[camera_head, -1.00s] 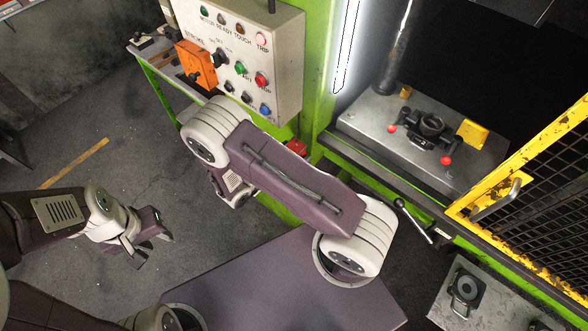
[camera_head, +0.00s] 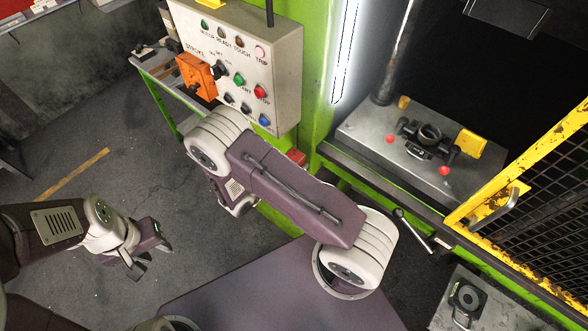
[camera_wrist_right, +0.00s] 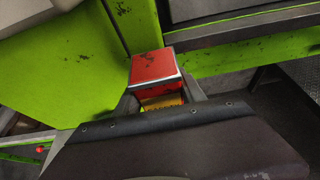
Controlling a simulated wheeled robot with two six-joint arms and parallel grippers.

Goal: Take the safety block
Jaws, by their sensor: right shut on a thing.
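The safety block (camera_wrist_right: 156,69) is a red block with a yellow lower part, in the middle of the right wrist view. My right gripper (camera_wrist_right: 162,98) is shut on it, with a dark finger on each side. In the head view a small red part of the block (camera_head: 297,157) shows behind my right arm, beside the green press frame; my right gripper is hidden there. My left gripper (camera_head: 150,262) is open and empty at the lower left, above the floor.
A control box (camera_head: 245,70) with buttons stands at the upper left of the green frame (camera_head: 318,75). The press bed (camera_head: 365,130) carries a black fixture with red knobs. A yellow mesh guard (camera_head: 520,180) is at right. Open floor (camera_head: 75,130) lies left.

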